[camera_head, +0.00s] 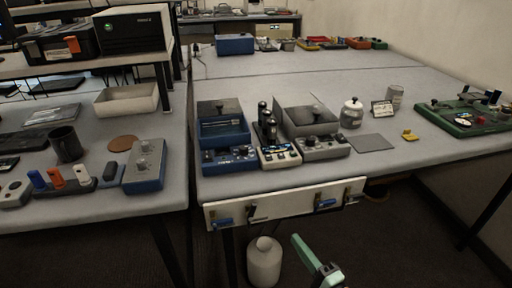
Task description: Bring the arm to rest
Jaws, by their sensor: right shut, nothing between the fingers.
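My right gripper (302,248) is at the bottom of the head view, right of centre. A pale green part with a dark joint behind it shows there, low in front of the table's front edge. It is shut and empty, and touches nothing that I can see. Most of the right arm is outside the picture. My left gripper and left arm are not in view.
A white jug (264,263) stands on the floor left of my right gripper. A white panel with blue handles (285,204) is on the table's front edge. Blue and grey devices (229,158) stand behind it. Dark floor (400,250) at right is clear.

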